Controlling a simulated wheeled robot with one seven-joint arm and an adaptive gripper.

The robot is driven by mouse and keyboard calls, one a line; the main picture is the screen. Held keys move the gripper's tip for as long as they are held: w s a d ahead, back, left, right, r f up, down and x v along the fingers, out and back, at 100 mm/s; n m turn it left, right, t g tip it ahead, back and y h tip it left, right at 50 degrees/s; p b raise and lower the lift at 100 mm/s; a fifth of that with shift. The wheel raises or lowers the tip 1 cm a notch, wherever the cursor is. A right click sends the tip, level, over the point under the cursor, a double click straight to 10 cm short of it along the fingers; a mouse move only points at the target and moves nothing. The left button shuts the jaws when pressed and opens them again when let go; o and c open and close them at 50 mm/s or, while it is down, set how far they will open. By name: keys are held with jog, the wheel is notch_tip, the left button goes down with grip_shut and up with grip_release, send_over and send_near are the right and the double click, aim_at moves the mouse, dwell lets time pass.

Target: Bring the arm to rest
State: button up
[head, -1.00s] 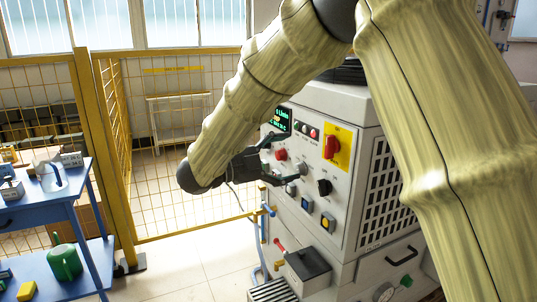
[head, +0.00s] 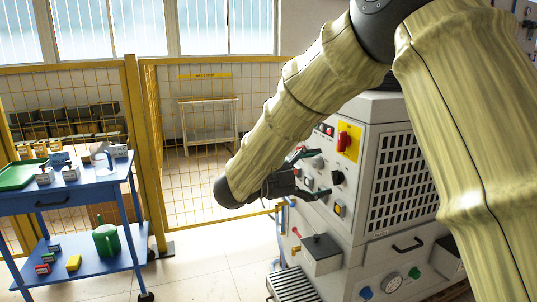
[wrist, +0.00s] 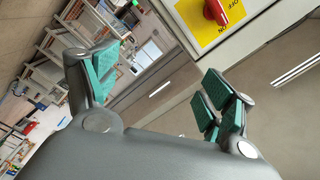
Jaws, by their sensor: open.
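My gripper (head: 311,174) is at the end of my sleeved arm, in front of the left part of the machine's control panel. In the wrist view my gripper (wrist: 160,90) has its teal-padded fingers spread wide with nothing between them. The induction heater (head: 395,180) is a large light grey cabinet with a vent grille. Its red rotary switch on a yellow plate (head: 348,141) shows in the head view and, close by, at the top of the wrist view (wrist: 215,12). My arm hides part of the panel, including the display.
A blue cart (head: 75,195) at the left carries a green tray (head: 22,174) and small boxes, with a green watering can (head: 106,240) below. A yellow mesh fence (head: 205,150) stands behind. A grey box (head: 321,254) juts from the heater's front. Floor between cart and heater is clear.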

jog(key=d+f+n+t+y, duration=0.2)
jog(key=f+n+y, duration=0.15)
jog(key=f, duration=0.65)
jog(key=w+d+f+n+t+y, duration=0.1)
jog(key=d+f+n+y, duration=0.1)
jog(key=f+n, duration=0.5)
jog(key=d+f+n+t+y, duration=0.2)
jog(key=f, duration=1)
jog(key=s+d+f+n+g+y, duration=0.1)
jog(key=s+f+n+g+y, duration=0.15)
jog(key=s+f, duration=0.55)
jog(key=s+d+f+n+g+y, duration=0.1)
jog(key=s+f+n+y, duration=0.3)
jog(key=f, duration=0.7)
jog(key=s+d+f+n+g+y, duration=0.1)
jog(key=s+f+n+g, duration=0.2)
jog(key=s, duration=0.9)
jog(key=s+d+f+g+y, duration=0.1)
jog(key=s+f+g, duration=0.2)
jog(key=s+f, duration=0.55)
jog(key=s+f+n+g+y, duration=0.1)
jog(key=s+n+g, duration=0.15)
jog(key=s, duration=1.15)
notch_tip(320, 180, up, 18)
jog(key=p, duration=1.9)
jog(key=shift+w+d+r, duration=0.15)
jog(key=shift+r, duration=0.1)
